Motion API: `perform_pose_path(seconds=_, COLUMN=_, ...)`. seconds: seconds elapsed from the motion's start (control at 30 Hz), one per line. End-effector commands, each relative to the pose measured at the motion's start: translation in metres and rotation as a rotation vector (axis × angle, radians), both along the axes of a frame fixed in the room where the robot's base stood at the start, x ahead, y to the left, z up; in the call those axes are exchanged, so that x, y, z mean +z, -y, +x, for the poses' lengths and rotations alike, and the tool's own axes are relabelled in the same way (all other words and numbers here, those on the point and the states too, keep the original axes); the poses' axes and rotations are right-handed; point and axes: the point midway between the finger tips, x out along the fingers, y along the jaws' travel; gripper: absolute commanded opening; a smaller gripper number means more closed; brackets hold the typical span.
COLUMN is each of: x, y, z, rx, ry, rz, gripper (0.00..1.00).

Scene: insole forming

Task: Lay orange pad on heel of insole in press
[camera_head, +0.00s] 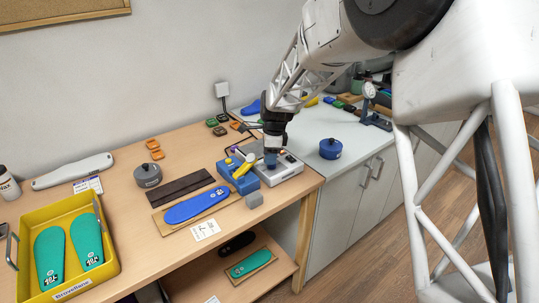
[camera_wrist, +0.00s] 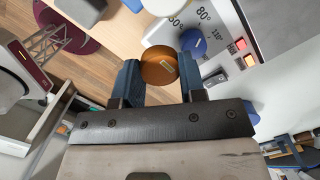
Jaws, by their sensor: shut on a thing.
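My gripper (camera_head: 271,160) is low over a grey control box (camera_head: 284,173) at the table's right end. In the wrist view, my gripper (camera_wrist: 162,75) is shut on a round orange-brown piece (camera_wrist: 159,63) with a light line on it. I cannot tell whether it is a pad or a knob. A blue insole (camera_head: 190,210) with white marks at its right end lies on a wooden board left of the gripper. A dark brown slab (camera_head: 181,187) is behind it. Small orange pieces (camera_head: 153,145) lie at the back, away from the gripper.
A blue block with a yellow handle (camera_head: 242,168) stands just left of the gripper. A small grey block (camera_head: 254,200) is in front. A blue dial knob (camera_wrist: 193,42) is close by. A yellow tray (camera_head: 108,228) holds green insoles at the left. A round grey pot (camera_head: 147,175) stands mid-table.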

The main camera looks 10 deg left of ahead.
Motion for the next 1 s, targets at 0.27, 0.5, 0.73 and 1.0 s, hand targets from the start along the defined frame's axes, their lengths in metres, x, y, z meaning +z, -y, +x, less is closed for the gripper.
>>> perform_pose_path(seconds=0.27, x=0.0, y=0.0, z=0.0, rx=0.0, ry=0.0, rz=0.0, gripper=0.13)
perform_pose_path(seconds=0.5, x=0.002, y=0.004, z=0.003, rx=0.019, ry=0.002, rz=-0.002, gripper=0.13)
perform_pose_path(seconds=0.73, x=0.008, y=0.023, z=0.018, rx=0.123, ry=0.009, rz=-0.007, gripper=0.13)
perform_pose_path(seconds=1.0, x=0.023, y=0.068, z=0.046, rx=0.352, ry=0.019, rz=-0.02, gripper=0.13)
